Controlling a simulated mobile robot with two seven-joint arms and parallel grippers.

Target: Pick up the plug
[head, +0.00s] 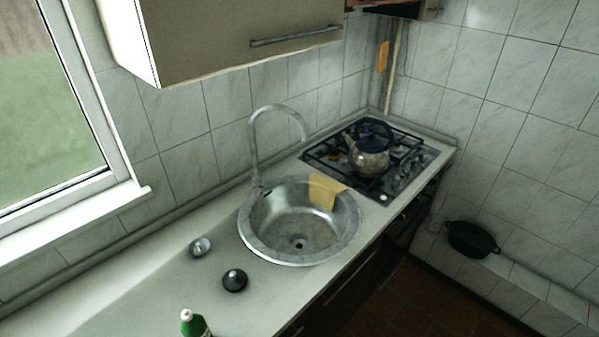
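A round dark plug (235,280) with a small light spot on top lies on the pale countertop, in front of and to the left of the sink. The round metal sink (349,236) is empty at the bottom, and its dark drain hole shows. Neither of my grippers is in the head view.
A small silver round piece (201,247) lies behind the plug. A green bottle with a white cap (194,325) stands near the bottom edge. A yellow cloth (325,190) hangs over the sink rim. A kettle (370,160) sits on the gas hob. A cabinet (230,35) overhangs the counter.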

